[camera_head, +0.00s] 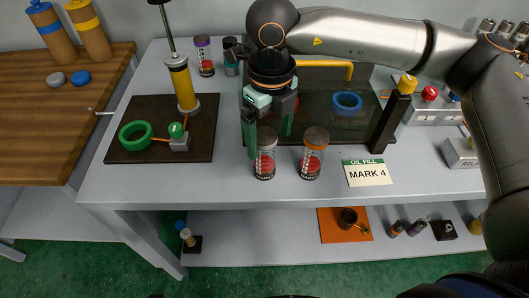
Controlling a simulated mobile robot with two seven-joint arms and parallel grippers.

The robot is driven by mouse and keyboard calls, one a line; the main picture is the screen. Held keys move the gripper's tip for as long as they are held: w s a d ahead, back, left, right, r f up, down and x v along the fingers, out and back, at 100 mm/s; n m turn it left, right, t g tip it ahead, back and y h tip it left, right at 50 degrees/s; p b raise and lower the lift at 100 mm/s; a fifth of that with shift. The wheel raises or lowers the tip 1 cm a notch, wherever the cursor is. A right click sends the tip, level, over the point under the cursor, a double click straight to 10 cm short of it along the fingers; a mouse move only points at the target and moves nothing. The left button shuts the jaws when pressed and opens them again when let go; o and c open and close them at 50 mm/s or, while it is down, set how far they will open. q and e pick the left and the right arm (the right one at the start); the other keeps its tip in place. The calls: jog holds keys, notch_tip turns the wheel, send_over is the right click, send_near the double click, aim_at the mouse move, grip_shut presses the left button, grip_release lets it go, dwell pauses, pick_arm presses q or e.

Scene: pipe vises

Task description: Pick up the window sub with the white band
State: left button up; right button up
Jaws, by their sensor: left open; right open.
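Window subs are clear cylinders with red inside and a colored band on top. The one with a pale, whitish band (265,165) stands upright near the front edge of the table. My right gripper (268,138) points down just above and behind it, open, with its green-tipped fingers apart. The left finger hangs beside the sub's upper left; whether it touches cannot be told. An orange-banded sub (312,160) stands just to the right. A purple-banded sub (205,58) stands at the back left. My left gripper is not in view.
A dark mat (120,108) at left holds a yellow cylinder (182,85) and a green ring (135,135). A dark panel with a yellow pipe and blue ring (346,103) lies behind. A dark post (390,120) and MARK 4 sign (367,174) are at right.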

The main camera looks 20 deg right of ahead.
jog(key=f, duration=0.5)
jog(key=shift+w+a, duration=0.2)
jog(key=shift+a, duration=0.2)
jog(key=shift+c, duration=0.3)
grip_shut()
jog(key=shift+r, duration=0.1)
